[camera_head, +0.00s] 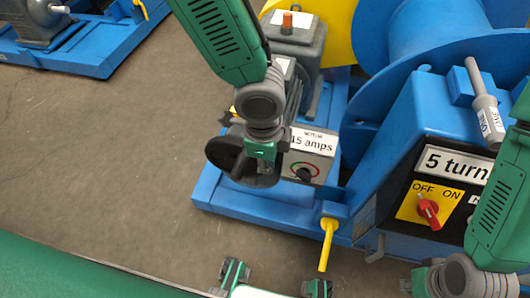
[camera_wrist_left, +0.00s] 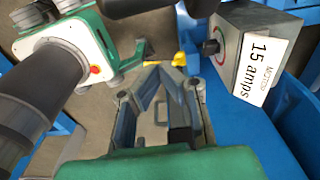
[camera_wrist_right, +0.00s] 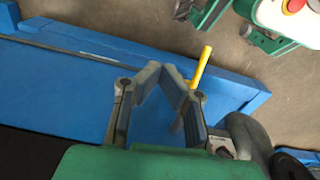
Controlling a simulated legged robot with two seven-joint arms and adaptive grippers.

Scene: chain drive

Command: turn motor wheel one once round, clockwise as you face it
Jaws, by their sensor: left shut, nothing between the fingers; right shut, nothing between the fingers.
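The motor (camera_head: 295,45) stands on a blue frame; its panel (camera_head: 308,158) reads "15 amps". A dark round part (camera_head: 224,152), which looks like its wheel, sits at the panel's left, partly hidden by my left wrist; I cannot read a number on it. My left gripper is at that part, its fingers mostly hidden in the head view; I cannot tell whether they touch it. In the left wrist view the fingers (camera_wrist_left: 165,72) are shut and empty, left of the panel (camera_wrist_left: 252,55). My right gripper (camera_wrist_right: 165,72) is shut and empty over a blue frame.
A blue box (camera_head: 395,150) reading "5 turns" has a red OFF/ON switch (camera_head: 428,209) and a grey handle labelled "ONE" (camera_head: 488,115). A yellow lever (camera_head: 327,243) sticks out at the frame's front. Another machine (camera_head: 40,25) stands far left. The floor between is clear.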

